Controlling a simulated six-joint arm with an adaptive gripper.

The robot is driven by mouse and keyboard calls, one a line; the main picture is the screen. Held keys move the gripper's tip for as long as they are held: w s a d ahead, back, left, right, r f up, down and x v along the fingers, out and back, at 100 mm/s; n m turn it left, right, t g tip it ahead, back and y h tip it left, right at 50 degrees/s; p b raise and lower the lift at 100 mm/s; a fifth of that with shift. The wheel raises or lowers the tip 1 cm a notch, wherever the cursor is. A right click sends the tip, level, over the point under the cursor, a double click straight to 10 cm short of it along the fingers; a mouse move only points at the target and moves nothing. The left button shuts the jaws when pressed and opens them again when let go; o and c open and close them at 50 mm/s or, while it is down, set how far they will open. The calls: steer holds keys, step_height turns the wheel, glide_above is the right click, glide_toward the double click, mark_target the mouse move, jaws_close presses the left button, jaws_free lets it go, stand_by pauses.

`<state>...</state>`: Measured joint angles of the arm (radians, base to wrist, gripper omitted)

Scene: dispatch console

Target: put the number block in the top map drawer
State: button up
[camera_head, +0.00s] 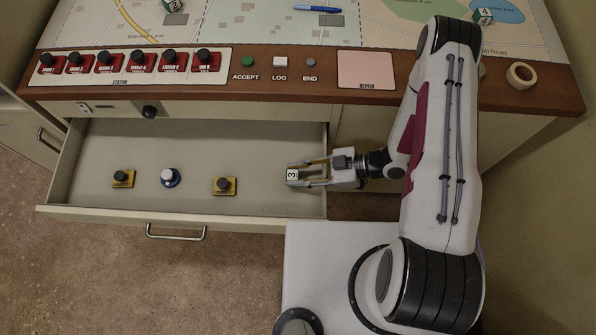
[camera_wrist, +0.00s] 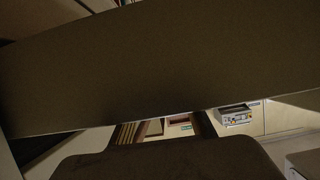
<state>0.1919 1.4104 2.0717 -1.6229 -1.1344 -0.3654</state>
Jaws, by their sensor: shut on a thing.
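The number block (camera_head: 292,174), white with a black 3 on its top and a green edge, is between the fingers of my gripper (camera_head: 297,176). My gripper is shut on it, reaching in from the right over the right end of the open drawer (camera_head: 110,213). The block appears within the drawer's outline; its height above the drawer floor is hard to tell. The drawer is pulled well out under the console top, with a metal handle on its front. The wrist view is mostly filled by dark, unclear surfaces, and I cannot make out the block there.
Other number blocks (camera_head: 172,5) (camera_head: 483,16) and a tape roll (camera_head: 520,75) lie on the console (camera_head: 440,95).

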steer(key=o, duration=0.9)
steer(key=shift+o, duration=0.2)
steer(key=shift+r, duration=0.65)
steer(key=v, duration=1.2)
steer(key=shift+d+f, duration=0.1)
steer(key=shift+f, duration=0.1)
